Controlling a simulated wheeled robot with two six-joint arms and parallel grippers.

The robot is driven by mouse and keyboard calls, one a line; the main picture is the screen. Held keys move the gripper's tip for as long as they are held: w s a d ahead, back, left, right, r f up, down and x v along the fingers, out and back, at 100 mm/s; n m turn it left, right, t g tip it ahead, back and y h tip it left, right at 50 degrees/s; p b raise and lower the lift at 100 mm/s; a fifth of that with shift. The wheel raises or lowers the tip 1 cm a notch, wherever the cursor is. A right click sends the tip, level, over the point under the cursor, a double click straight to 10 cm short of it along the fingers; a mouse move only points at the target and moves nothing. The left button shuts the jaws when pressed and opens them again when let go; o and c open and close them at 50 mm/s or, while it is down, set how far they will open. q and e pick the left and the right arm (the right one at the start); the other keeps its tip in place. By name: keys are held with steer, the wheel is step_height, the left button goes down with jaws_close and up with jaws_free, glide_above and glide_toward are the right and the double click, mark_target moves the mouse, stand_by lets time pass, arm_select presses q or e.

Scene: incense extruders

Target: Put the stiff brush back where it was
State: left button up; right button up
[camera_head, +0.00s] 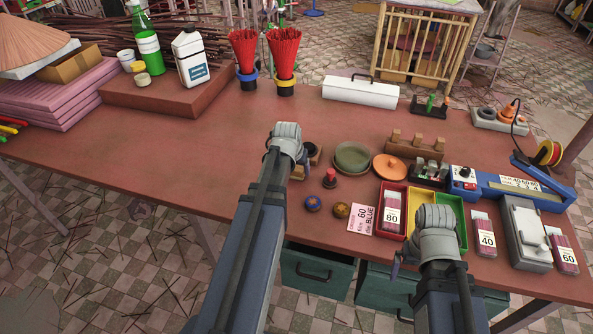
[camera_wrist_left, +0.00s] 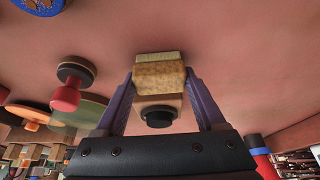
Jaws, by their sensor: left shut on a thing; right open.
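My left gripper (camera_head: 287,145) is over the middle of the table; its fingers are largely hidden behind the wrist in the head view. In the left wrist view the gripper (camera_wrist_left: 159,78) is shut on a tan, rough-faced block, which I take to be the stiff brush (camera_wrist_left: 160,76). The block sits between the two fingers, close to the red-brown tabletop. A wooden piece with a black round part (camera_wrist_left: 158,117) shows just behind it; I cannot tell whether they touch. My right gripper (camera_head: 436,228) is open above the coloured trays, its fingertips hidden.
A red knob-like piece (camera_head: 330,179), a green dish (camera_head: 352,158) and an orange lid (camera_head: 390,167) are right of my left gripper. A wooden rack (camera_head: 415,144) stands behind. The table's left middle is clear.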

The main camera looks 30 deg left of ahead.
arm_select(q)
steer(key=shift+f, duration=0.1)
steer(key=shift+f, duration=0.15)
steer(key=o, duration=1.2)
steer(key=shift+c, duration=0.2)
steer(key=shift+r, duration=0.2)
steer(key=shift+r, duration=0.2)
steer(key=p+v, duration=1.1)
steer(key=shift+s+r, duration=0.2)
steer(key=shift+r, duration=0.15)
